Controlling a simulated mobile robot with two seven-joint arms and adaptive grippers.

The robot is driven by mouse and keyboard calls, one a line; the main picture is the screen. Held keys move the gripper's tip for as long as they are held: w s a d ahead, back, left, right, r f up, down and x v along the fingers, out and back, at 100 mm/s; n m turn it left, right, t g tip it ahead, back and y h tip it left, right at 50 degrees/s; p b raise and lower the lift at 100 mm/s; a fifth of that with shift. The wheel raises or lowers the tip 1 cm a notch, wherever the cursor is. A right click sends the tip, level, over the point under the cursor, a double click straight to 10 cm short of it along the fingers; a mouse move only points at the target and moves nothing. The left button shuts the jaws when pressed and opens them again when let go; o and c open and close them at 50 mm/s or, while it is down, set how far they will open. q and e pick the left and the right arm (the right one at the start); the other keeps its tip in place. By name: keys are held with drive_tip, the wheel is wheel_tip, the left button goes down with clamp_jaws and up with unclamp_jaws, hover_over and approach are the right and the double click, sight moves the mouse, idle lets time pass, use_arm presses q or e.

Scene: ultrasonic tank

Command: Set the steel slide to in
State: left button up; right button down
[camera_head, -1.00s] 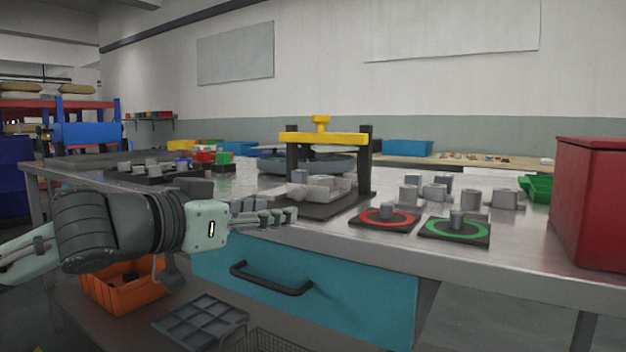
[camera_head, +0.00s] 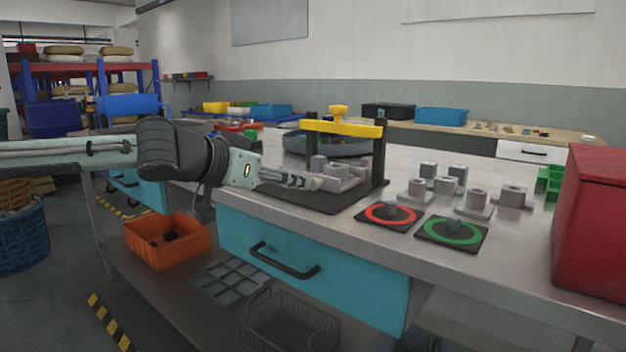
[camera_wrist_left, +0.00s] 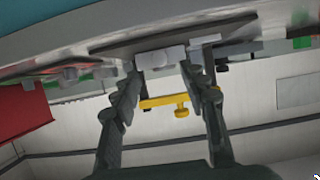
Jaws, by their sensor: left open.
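A fixture with a dark base plate (camera_head: 292,196), two black posts and a yellow crossbar (camera_head: 343,128) with a knob stands near the table's front edge. Grey steel pieces (camera_head: 348,176), seemingly including the slide, sit on it under the bar; I cannot tell which part slides or its setting. My left gripper (camera_head: 303,181) is at the near left side of these pieces, just above the plate. In the left wrist view, tilted upside down, its fingers (camera_wrist_left: 161,74) are open, with a pale grey block (camera_wrist_left: 158,58) in line beyond the tips. Contact is unclear. My right gripper is out of view.
A red-ring pad (camera_head: 390,216) and a green-ring pad (camera_head: 451,233) lie right of the fixture, with several grey blocks (camera_head: 478,201) behind. A red box (camera_head: 595,222) stands at the right edge. A teal drawer (camera_head: 345,285) is below the tabletop.

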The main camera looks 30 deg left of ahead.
sight(312, 184)
use_arm(q)
drive_tip(key=x, duration=0.4)
drive_tip(key=shift+w+p, duration=0.35)
drive_tip(key=shift+w+d+f, duration=0.1)
drive_tip(key=shift+w+f, duration=0.25)
drive_tip(key=shift+w, duration=0.25)
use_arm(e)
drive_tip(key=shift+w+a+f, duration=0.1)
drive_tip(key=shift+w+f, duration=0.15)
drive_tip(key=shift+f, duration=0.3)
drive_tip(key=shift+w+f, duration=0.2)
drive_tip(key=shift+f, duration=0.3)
use_arm(q)
clamp_jaws()
